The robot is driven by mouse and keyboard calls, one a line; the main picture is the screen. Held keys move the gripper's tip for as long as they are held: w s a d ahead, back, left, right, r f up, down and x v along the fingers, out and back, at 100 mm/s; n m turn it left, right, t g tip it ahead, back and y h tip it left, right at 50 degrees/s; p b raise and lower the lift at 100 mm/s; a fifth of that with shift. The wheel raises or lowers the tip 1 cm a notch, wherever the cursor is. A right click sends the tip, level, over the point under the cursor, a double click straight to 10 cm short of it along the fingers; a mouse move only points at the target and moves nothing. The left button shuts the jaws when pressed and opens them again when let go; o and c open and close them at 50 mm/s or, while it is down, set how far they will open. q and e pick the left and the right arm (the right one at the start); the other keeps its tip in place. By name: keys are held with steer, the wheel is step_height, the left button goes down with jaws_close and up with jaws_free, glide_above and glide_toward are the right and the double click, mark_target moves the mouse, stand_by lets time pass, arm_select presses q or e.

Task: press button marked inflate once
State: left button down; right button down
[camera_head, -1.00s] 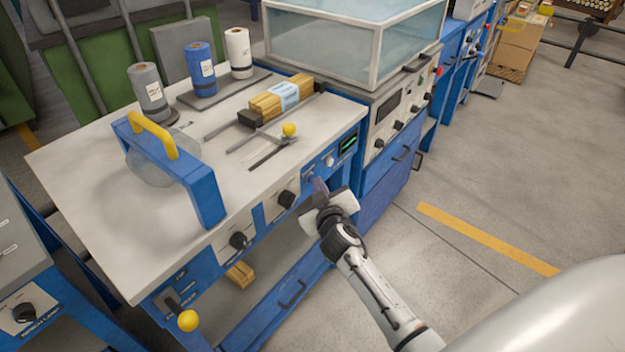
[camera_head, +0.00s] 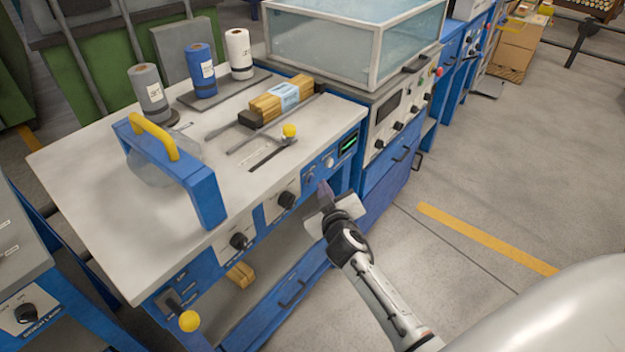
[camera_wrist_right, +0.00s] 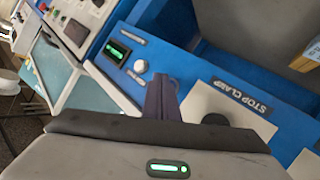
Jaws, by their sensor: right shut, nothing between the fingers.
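A small round white button (camera_head: 329,161) sits on the blue front panel of the bench, beside a green-lit display (camera_head: 348,146). The button also shows in the right wrist view (camera_wrist_right: 141,66), with a small label strip above it that I cannot read. My right gripper (camera_head: 323,187) is shut and empty, in front of the panel, below the button in the head view. In the right wrist view its fingers (camera_wrist_right: 162,97) are together, with the tips just below the button in the picture; they appear apart from it. My left gripper is not in view.
A black knob (camera_head: 287,199) is on the panel; a plate labelled "STOP CLAMP" (camera_wrist_right: 242,96) shows in the wrist view. A yellow-knobbed lever (camera_head: 289,131) stands on the bench top. A clear-walled tank (camera_head: 352,45) stands behind. Floor at right is clear.

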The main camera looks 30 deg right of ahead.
steer(key=s, duration=0.1)
steer(key=s+d+p, duration=0.1)
steer(key=s, duration=0.1)
steer(key=s+d, duration=0.1)
steer(key=shift+s, duration=0.35)
stand_by(0.7)
steer(key=s+a+f+g+y, duration=0.2)
steer(key=s+a+f, duration=0.4)
steer(key=s+a, duration=0.3)
steer(key=s+a+f+g+y, duration=0.3)
steer(key=s+a, duration=0.6)
steer(key=s, duration=0.8)
step_height(320, 180, down, 3)
steer(key=y, duration=0.2)
steer(key=shift+a+n+y, duration=0.2)
steer(key=shift+n+y, duration=0.1)
